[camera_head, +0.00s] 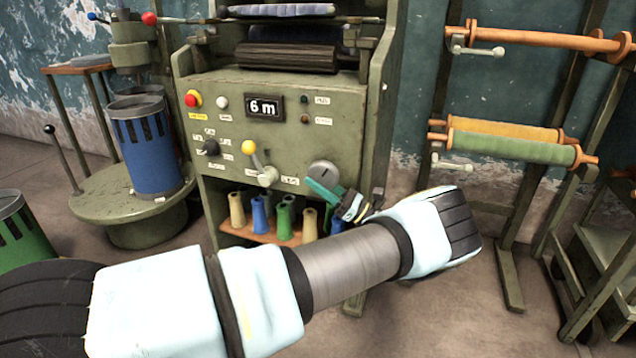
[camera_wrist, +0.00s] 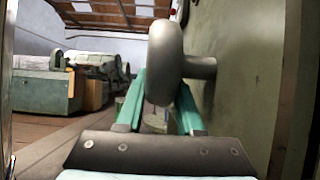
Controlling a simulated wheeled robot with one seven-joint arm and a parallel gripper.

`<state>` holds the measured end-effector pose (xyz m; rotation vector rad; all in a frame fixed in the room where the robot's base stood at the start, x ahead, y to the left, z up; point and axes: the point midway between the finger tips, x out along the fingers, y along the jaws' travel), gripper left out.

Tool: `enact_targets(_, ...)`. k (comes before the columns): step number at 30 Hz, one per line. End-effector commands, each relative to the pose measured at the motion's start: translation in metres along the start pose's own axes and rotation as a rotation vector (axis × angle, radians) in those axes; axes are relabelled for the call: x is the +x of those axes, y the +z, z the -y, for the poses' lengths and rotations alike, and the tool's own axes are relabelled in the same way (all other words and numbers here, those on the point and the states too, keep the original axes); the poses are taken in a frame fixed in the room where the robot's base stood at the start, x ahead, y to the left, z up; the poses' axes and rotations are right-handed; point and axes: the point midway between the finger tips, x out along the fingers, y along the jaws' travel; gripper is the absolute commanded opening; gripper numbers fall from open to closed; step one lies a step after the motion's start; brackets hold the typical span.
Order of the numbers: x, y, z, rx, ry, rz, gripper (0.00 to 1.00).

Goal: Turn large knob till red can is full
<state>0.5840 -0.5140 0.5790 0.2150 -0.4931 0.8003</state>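The large knob (camera_head: 323,174) is a round grey dial low on the right of the green machine's front panel. In the wrist view the knob (camera_wrist: 168,62) is seen edge-on, its stem running right to the panel. My gripper (camera_head: 324,189) is at the knob from below right. Its two teal fingers (camera_wrist: 162,88) stand apart with the knob's disc between their tips; whether they press on it I cannot tell. No red can shows. A blue can (camera_head: 150,158) stands on the round turntable (camera_head: 118,208), and a green can (camera_head: 20,235) is at the left edge.
The panel display (camera_head: 264,108) reads 6 m. A yellow-tipped lever (camera_head: 256,158), a small black knob (camera_head: 211,147) and a red button (camera_head: 193,99) are left of the large knob. Several coloured bobbins (camera_head: 284,222) stand on a shelf below. A spool rack is at right.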

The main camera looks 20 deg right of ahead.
Motion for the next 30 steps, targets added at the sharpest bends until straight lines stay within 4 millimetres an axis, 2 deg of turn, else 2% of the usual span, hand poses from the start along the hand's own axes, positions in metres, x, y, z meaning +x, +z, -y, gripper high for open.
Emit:
enact_targets(1,0.0,0.0,0.0,0.001,0.001,0.001,0.43)
enact_targets(7,0.0,0.0,0.0,0.0,0.001,0.0,0.64)
enact_targets(17,-0.006,0.0,0.0,-0.001,0.0,0.0,0.64)
enact_targets(20,-0.02,-0.001,0.0,-0.001,-0.002,0.001,0.64)
enact_targets(30,-0.085,-0.002,0.0,-0.001,-0.001,0.0,0.64)
